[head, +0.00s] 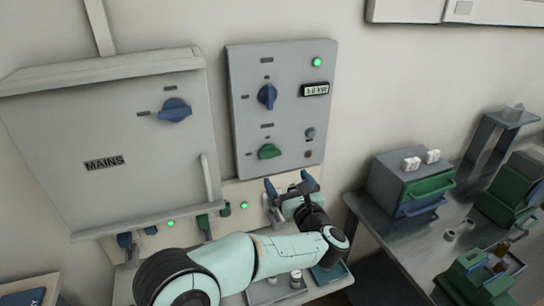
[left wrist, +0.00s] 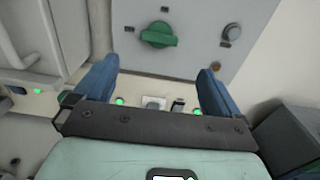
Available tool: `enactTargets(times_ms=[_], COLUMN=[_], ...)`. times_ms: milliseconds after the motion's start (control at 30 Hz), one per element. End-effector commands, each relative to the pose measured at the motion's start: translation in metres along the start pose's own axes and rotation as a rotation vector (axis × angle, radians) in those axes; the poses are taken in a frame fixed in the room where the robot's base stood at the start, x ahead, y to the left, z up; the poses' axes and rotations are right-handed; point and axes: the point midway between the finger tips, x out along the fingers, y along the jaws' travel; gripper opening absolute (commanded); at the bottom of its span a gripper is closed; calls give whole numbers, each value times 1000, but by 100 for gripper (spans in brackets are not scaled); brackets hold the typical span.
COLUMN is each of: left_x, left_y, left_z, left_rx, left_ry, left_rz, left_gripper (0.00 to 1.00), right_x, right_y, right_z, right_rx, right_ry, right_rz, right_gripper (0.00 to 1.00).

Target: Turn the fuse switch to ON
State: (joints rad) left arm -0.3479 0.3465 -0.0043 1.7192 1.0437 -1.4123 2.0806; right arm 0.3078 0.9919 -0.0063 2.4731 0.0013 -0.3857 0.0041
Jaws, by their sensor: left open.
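No label reading "fuse" is legible, so I cannot tell which control is the fuse switch. The grey control panel (head: 283,120) carries a blue rotary knob (head: 267,96) and, lower, a green rotary knob (head: 269,152). Below it runs a strip with green lamps (head: 244,205) and small levers, including a green one (head: 203,221). My left gripper (head: 288,186) is open and empty in front of this strip, below the panel. In the left wrist view, a pale small switch (left wrist: 153,102) and a dark lever (left wrist: 178,106) show between the fingers, with the green knob (left wrist: 158,35) beyond.
A grey MAINS box (head: 110,140) with a blue knob (head: 175,110) and a pale handle (head: 207,180) is at left. At right, a bench (head: 400,250) bears a drawer unit (head: 385,180) and green containers (head: 500,200). A tray (head: 265,294) lies below my left arm.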

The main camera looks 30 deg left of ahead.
Motion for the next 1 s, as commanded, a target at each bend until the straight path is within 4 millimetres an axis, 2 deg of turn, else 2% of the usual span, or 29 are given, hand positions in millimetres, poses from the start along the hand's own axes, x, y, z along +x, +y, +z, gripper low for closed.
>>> enactTargets(times_ms=[300,500,700,967,1000], left_x=[70,100,112,113,113], left_y=[1,0,1,1,1], left_z=[4,3,1,0,0], left_rx=[2,2,3,3,3], left_ry=[-1,-1,0,0,0], left_rz=[5,3,2,1,1], left_gripper=[98,98,98,98,88], right_x=[-29,-42,-46,-46,-46], right_y=[-12,-19,-21,-21,-21], right_z=[-6,-10,-12,-11,-11], right_rx=[-5,-8,-9,-9,-9], right_ry=[13,21,23,23,23], right_rz=[-5,-7,-8,-8,-8], right_gripper=[65,65,65,65,65])
